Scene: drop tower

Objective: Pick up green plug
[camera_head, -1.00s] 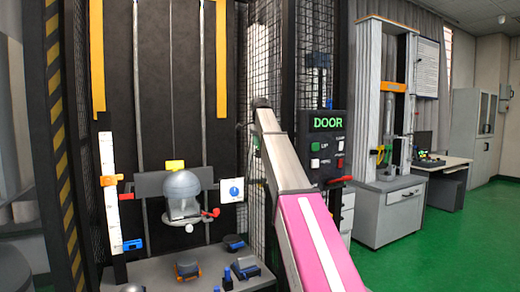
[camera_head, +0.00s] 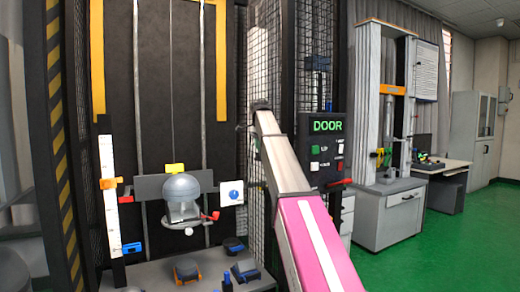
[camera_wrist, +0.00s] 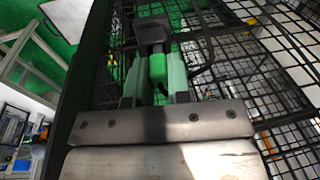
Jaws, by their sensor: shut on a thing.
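The green plug (camera_wrist: 158,68) shows in the wrist view, a bright green piece below a dark grey block. My gripper (camera_wrist: 156,80) is shut on it, with a pale green finger on each side. A dark cable loops to the right of the plug. Mesh stands close behind and to the right of it. In the head view my arm reaches up to the mesh side of the tower, and the gripper and plug are hidden there. Whether the plug still sits in the dark block cannot be told.
A black panel marked DOOR (camera_head: 325,148) stands right of my arm. A grey dome (camera_head: 181,188) hangs on the carriage inside the tower, above a grey base (camera_head: 150,272) with several small items. Black mesh (camera_wrist: 225,65) crowds the gripper. Green floor is open at right.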

